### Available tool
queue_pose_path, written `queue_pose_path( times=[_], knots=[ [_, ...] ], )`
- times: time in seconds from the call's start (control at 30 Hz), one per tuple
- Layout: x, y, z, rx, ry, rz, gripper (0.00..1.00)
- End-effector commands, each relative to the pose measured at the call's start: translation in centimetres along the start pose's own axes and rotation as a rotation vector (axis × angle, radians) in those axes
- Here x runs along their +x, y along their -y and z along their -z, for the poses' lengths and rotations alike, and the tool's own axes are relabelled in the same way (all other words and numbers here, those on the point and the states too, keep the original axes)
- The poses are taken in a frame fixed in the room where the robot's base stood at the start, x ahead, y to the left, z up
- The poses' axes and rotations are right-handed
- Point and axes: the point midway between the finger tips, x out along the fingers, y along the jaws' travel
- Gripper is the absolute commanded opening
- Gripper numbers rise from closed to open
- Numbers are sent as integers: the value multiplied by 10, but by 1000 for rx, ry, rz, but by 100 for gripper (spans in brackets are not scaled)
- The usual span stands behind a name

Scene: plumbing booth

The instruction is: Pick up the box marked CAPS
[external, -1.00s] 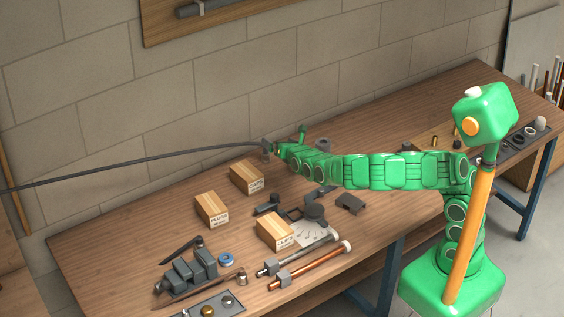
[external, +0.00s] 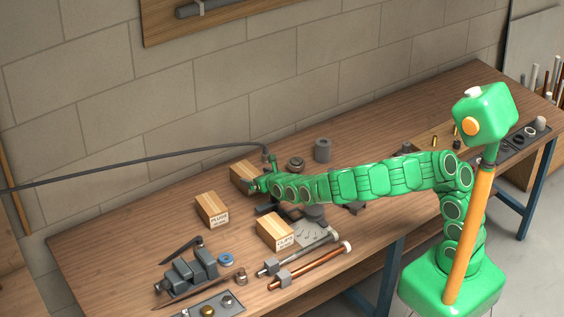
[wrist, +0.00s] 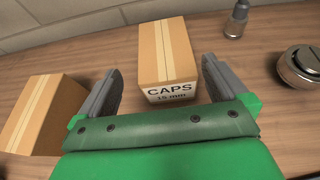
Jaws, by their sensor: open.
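The box marked CAPS (wrist: 166,52) is a tan carton with a pale tape strip and a "CAPS 15 mm" label facing me in the wrist view. In the external view the same box (external: 243,171) sits toward the back of the wooden bench, its front partly hidden by my gripper (external: 254,185). In the wrist view my gripper (wrist: 160,75) is open, with one grey finger to each side of the box's near end. I cannot tell whether the fingers touch it.
A similar box (wrist: 44,116) stands close left of my gripper in the wrist view. In the external view the PLUGS box (external: 211,209) and another carton (external: 275,231) stand nearer the front. A grey cylinder (external: 322,150) and a round metal fitting (wrist: 303,66) are to the right.

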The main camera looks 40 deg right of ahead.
Motion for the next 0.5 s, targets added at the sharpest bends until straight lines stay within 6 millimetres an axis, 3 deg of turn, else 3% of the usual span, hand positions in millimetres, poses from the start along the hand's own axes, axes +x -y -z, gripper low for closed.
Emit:
queue_pose_path(
  times=[0.5],
  knots=[
    [24, 2, 0, 1, 0, 2, 100]
  ],
)
